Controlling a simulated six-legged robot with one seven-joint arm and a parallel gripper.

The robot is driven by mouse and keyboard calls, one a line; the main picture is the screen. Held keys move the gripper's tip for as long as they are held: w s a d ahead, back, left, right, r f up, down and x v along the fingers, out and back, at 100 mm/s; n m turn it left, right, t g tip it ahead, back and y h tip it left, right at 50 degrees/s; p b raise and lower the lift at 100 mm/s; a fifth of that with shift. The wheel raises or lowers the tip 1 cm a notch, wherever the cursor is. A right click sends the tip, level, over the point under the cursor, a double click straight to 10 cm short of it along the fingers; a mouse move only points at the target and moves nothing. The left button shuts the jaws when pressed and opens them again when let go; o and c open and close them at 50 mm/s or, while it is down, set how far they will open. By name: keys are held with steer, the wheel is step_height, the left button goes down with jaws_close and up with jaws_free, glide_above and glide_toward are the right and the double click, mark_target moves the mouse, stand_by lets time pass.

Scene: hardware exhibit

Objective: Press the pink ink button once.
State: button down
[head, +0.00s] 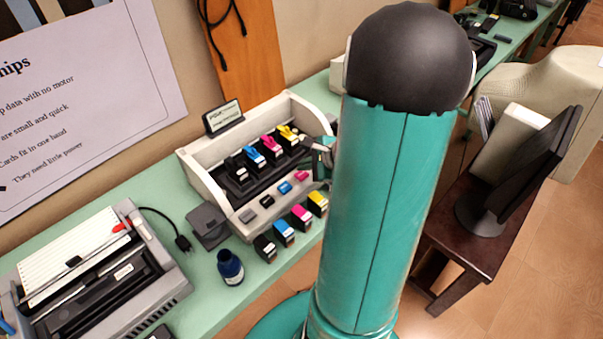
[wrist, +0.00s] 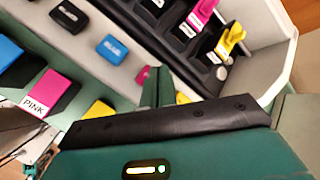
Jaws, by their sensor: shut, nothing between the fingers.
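The pink ink button (head: 301,175) is a small pink block on the front ledge of the pale printer (head: 196,166). It is right of the blue button (head: 285,188). In the wrist view, the pink button (wrist: 142,76) is partly hidden by my fingers, which end beside it. My gripper (head: 321,160) is shut and empty, just right of and above the pink button in the head view; it also shows in the wrist view (wrist: 158,72). I cannot tell whether the fingers touch the button.
A black button (head: 267,201) and a grey one (head: 247,215) share the ledge. Ink cartridges stand inside the printer, and more, including a pink one (head: 301,216), stand before it. A dark blue bottle (head: 230,267) and a grey machine (head: 150,262) are to the left.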

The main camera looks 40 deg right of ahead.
mark_target(305, 175)
steer(key=shift+r, duration=0.1)
steer(key=shift+r, duration=2.4)
